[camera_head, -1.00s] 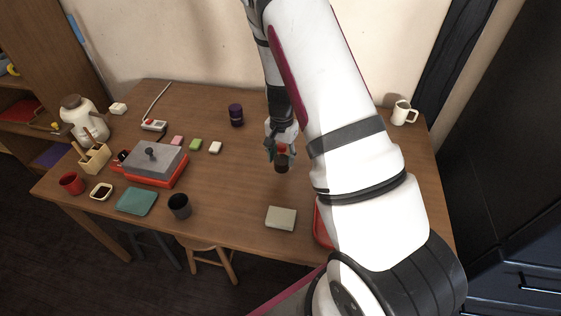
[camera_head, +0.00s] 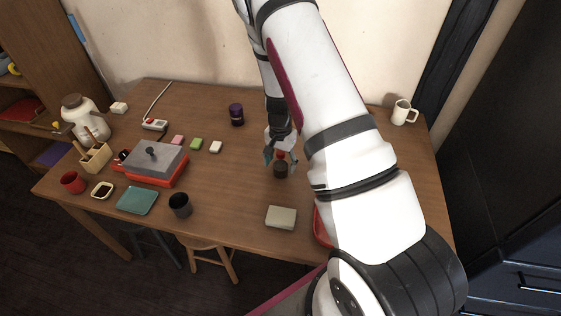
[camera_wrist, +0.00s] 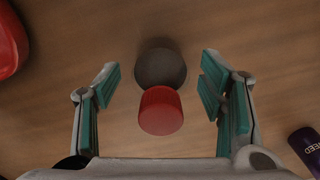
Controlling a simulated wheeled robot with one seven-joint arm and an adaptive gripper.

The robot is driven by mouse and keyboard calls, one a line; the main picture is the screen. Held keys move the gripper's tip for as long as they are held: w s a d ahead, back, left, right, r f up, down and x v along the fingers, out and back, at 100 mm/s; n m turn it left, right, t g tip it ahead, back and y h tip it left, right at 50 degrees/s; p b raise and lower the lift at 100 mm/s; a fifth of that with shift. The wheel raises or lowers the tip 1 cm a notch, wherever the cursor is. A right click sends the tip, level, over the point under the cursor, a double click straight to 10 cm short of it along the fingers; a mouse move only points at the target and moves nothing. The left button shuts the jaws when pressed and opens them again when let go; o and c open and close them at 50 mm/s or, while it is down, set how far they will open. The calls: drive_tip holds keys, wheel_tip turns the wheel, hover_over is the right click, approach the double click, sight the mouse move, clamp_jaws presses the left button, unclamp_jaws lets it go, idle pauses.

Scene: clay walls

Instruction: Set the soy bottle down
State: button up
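The soy bottle, dark with a red cap, stands upright on the wooden table in the head view (camera_head: 281,171). In the wrist view its red cap (camera_wrist: 160,111) and dark body (camera_wrist: 160,67) show between my fingers. My gripper (camera_head: 281,159) is around the bottle's upper part, pointing down. In the wrist view my gripper (camera_wrist: 160,90) is open, with a clear gap between the bottle and the finger pads on both sides. The bottle's base looks to be on the table top.
A dark purple jar (camera_head: 236,115) stands behind and left. A pale box (camera_head: 281,217) lies in front, and a red tray (camera_head: 321,232) is partly hidden by my arm. A black cup (camera_head: 180,205) stands front left. The table right around the bottle is clear.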

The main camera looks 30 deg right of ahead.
drive_tip(key=shift+r, duration=0.1)
wheel_tip(320, 180, up, 12)
drive_tip(key=shift+a+r, duration=0.1)
drive_tip(key=shift+r, duration=0.05)
drive_tip(key=s+a+r+n+t+y, duration=0.1)
drive_tip(key=s+a+r+n, duration=0.3)
drive_tip(key=r, duration=0.5)
drive_tip(key=s+a+r+n+t, duration=0.1)
drive_tip(key=s+a+r, duration=0.4)
drive_tip(key=r, duration=0.4)
drive_tip(key=s+a+r+n+t, duration=0.1)
drive_tip(key=s+a+r+n, duration=0.1)
drive_tip(key=s, duration=0.6)
drive_tip(key=s+a+r+n+t+h, duration=0.1)
drive_tip(key=s+a+r+n, duration=0.2)
drive_tip(key=s+r+n, duration=0.2)
drive_tip(key=s+r, duration=0.1)
drive_tip(key=s, duration=0.2)
drive_tip(key=shift+s+r+t, duration=0.25)
drive_tip(key=shift+s+t, duration=0.05)
drive_tip(key=shift+a, duration=0.1)
